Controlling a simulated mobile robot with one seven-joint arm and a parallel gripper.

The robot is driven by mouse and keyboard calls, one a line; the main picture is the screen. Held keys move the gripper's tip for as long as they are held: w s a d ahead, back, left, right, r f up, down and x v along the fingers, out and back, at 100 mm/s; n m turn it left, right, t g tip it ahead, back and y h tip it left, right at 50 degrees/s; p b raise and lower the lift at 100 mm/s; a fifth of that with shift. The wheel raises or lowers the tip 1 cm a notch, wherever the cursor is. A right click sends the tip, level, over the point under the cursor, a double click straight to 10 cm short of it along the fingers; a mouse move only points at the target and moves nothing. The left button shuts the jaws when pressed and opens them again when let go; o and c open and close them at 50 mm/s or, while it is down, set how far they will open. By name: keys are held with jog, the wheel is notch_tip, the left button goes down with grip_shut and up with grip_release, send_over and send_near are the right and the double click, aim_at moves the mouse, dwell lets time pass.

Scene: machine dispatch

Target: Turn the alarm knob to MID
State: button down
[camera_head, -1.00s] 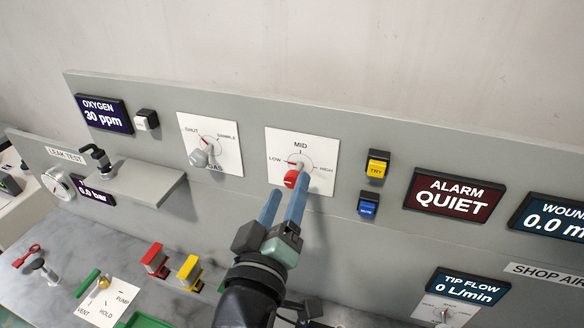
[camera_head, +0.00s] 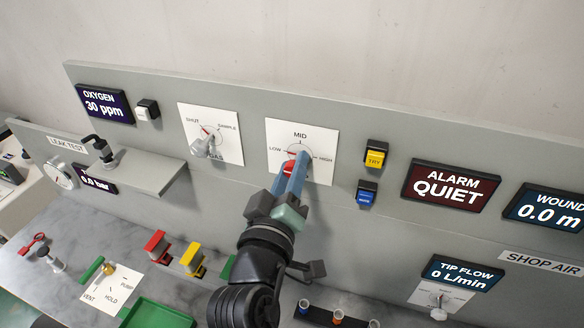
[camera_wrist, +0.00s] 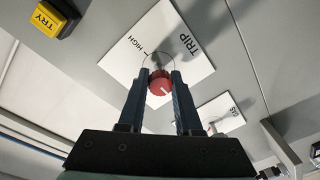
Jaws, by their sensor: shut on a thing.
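The alarm knob (camera_head: 289,167) is a red knob on a white plate (camera_head: 321,172) marked LOW, MID and HIGH. In the head view a thin red mark by the dial centre lies toward LOW. My gripper (camera_head: 293,170) reaches up to the plate with its blue fingers at the knob, hiding part of it. In the wrist view the red knob (camera_wrist: 160,83) sits between the two fingertips of my gripper (camera_wrist: 160,80), which are shut on it. A white line on its face points to the lower right there.
A SHUT/SAMPLE dial (camera_head: 204,146) is left of the plate. A yellow TRY button (camera_head: 375,158) and a blue button (camera_head: 366,194) are close on the right. The alarm display (camera_head: 450,188) reads QUIET. Red (camera_head: 157,246) and yellow (camera_head: 193,260) blocks stand below left.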

jog(key=shift+f+b, duration=0.2)
jog(key=shift+b, duration=0.25)
jog(key=shift+a+m+b, duration=0.1)
jog(key=shift+m+b, duration=0.25)
jog(key=shift+m, duration=0.15)
jog(key=m+b, duration=0.3)
jog(key=b, duration=0.1)
jog(key=shift+f, duration=0.15)
jog(key=m+b, duration=0.4)
jog(key=b, duration=0.1)
jog(key=shift+m, duration=0.3)
jog(key=m+h+b, duration=0.1)
jog(key=m+b, duration=0.4)
jog(key=b, duration=0.1)
jog(key=shift+m+t, duration=0.3)
jog(key=shift+m, duration=0.1)
jog(key=shift+r+m+h+b, duration=0.15)
jog(key=shift+m+h+b, duration=0.05)
jog(key=shift+m+b, duration=0.85)
jog(key=shift+r+m+h+b, duration=0.2)
jog(key=shift+m+b, duration=0.65)
jog(key=shift+m, duration=0.3)
jog(key=c, duration=0.6)
grip_release()
